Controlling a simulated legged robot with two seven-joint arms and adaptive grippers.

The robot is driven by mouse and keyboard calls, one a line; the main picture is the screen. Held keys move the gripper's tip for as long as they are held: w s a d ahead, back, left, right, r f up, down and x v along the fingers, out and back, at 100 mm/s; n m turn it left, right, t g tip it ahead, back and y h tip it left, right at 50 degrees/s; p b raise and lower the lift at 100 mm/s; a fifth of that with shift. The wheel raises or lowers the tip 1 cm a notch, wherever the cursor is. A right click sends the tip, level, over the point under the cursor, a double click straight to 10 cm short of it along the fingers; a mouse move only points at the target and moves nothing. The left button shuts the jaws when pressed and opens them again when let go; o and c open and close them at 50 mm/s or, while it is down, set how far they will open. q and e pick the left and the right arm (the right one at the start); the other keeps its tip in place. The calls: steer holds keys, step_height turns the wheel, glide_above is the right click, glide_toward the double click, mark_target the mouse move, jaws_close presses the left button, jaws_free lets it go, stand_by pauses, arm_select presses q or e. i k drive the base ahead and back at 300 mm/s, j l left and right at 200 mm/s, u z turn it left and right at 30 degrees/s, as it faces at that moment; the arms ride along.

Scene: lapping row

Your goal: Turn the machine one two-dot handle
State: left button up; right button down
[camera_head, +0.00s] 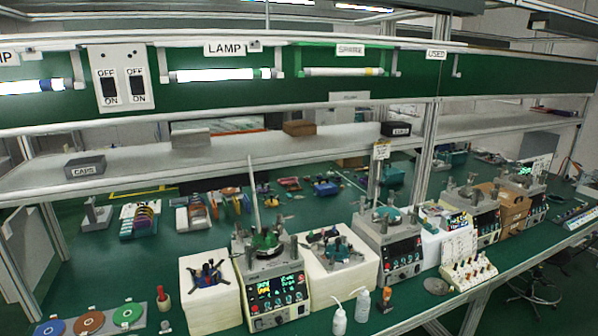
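Several lapping machines stand in a row along the green bench. The nearest machine (275,295) has a lit front panel, a round green plate on top (266,241), grey posts around it and a tall thin pale rod rising at its back. A second machine (403,257) stands to its right, with more machines (487,224) farther right. Small knobs and lit marks show on the panels, but dot marks are too small to read, so I cannot tell which handle bears two dots. Neither of my grippers is in view.
A white block (211,310) with a dark blue spider-shaped fixture stands left of the nearest machine; another block (340,280) stands right. White bottles (339,321), an orange-topped item (384,299) and a knobbed white stand (468,274) are near the front edge. A shelf (220,157) overhangs the bench.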

mark_target(293, 244)
steer(key=i+j+z, duration=0.1)
steer(key=i+z, duration=0.35)
steer(key=i+j+z, duration=0.3)
steer(key=i+z, duration=0.15)
steer(key=i, duration=0.05)
